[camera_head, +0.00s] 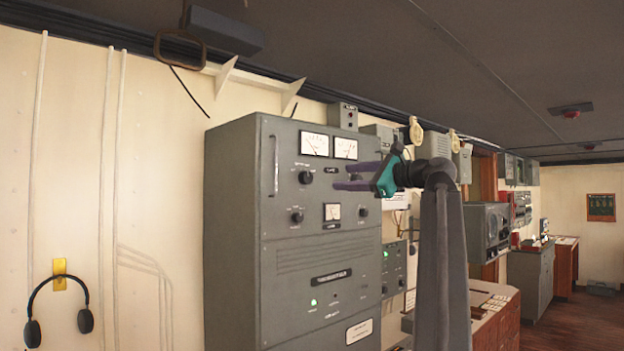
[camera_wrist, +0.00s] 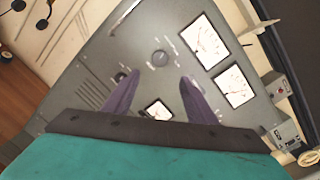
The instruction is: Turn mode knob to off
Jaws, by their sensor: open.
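A grey cabinet (camera_head: 230,200) carries several dark round knobs. One knob (camera_head: 305,177) sits below the two large meters; it also shows in the wrist view (camera_wrist: 160,58), just beyond and between my fingertips. A second knob (camera_head: 297,217) sits lower left and a third knob (camera_head: 363,212) lower right. The labels are too small to read, so I cannot tell which is the mode knob or its setting. My gripper (camera_head: 342,177), with purple fingers and a teal body, is open and empty in front of the panel. It shows from behind in the wrist view (camera_wrist: 158,80).
Two large meters (camera_head: 315,144) and a small meter (camera_head: 332,212) are on the panel. A vertical handle (camera_head: 276,165) stands out at its left. Headphones (camera_head: 58,300) hang on the left wall. Other equipment (camera_head: 488,230) lines the wall to the right, with open floor (camera_head: 575,320) beyond.

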